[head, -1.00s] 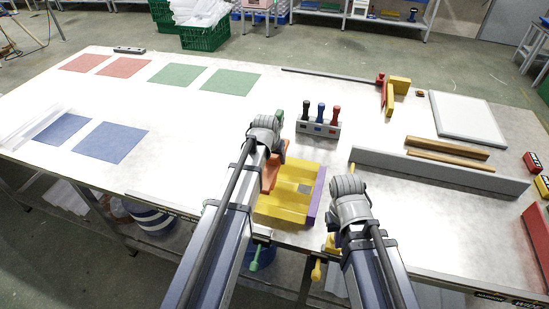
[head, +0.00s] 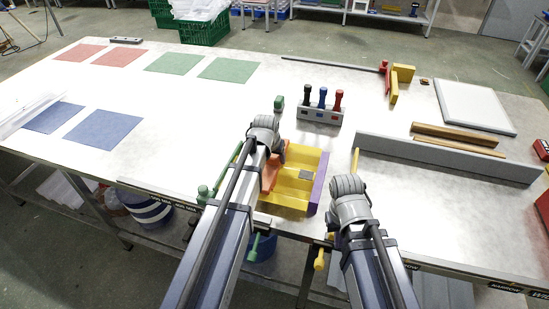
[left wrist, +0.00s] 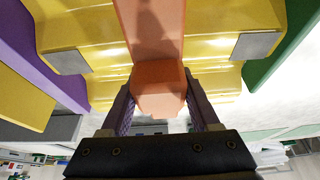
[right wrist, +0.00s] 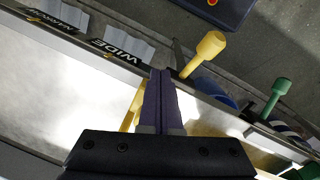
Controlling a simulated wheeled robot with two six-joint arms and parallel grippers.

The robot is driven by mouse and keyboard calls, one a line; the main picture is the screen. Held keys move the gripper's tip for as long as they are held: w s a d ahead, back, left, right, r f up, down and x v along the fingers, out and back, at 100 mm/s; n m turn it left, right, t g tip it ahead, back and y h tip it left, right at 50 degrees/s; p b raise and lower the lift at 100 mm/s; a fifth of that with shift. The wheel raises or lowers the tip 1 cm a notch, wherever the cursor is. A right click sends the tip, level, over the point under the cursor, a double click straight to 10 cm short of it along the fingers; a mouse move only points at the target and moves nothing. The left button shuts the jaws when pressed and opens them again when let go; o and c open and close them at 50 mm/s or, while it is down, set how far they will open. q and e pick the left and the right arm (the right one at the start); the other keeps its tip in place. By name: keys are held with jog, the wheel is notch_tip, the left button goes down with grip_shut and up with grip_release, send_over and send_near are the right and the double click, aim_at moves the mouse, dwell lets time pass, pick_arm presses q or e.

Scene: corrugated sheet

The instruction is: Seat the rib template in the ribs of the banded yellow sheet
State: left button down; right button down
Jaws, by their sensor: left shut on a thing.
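The yellow ribbed sheet (head: 294,198) lies near the table's front edge, with a purple strip (head: 318,184) along its right side and grey patches on its ribs. My left gripper (head: 274,160) is over the sheet's left part. In the left wrist view my left gripper (left wrist: 160,104) is shut on the orange rib template (left wrist: 158,80), which extends over the yellow sheet (left wrist: 95,20). I cannot tell whether the template rests in a rib valley. My right gripper (right wrist: 160,98) is shut, its fingers together, with nothing visible between them; in the head view it is right of the sheet.
A green clamp (head: 203,194) is left of the sheet. A yellow clamp handle (head: 319,260) is at the front edge. A stand with black, blue and red handles (head: 320,115) is behind the sheet. A long grey bar (head: 450,158) crosses the right side.

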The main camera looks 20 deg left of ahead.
aim_at(272, 157)
pick_arm(q)
jog(key=shift+s+f+b, duration=0.1)
jog(key=shift+f+b, duration=0.25)
jog(key=shift+f, duration=0.15)
dwell(0.4)
jog(key=shift+c, duration=1.4)
grip_release()
jog(key=shift+o, duration=1.2)
jog(key=shift+s+r, duration=0.15)
jog(key=shift+r+p, duration=0.2)
jog(key=shift+p, duration=0.25)
jog(key=p+v, duration=0.6)
jog(key=v, duration=0.1)
jog(key=shift+r+p, duration=0.15)
jog(key=shift+p, duration=0.15)
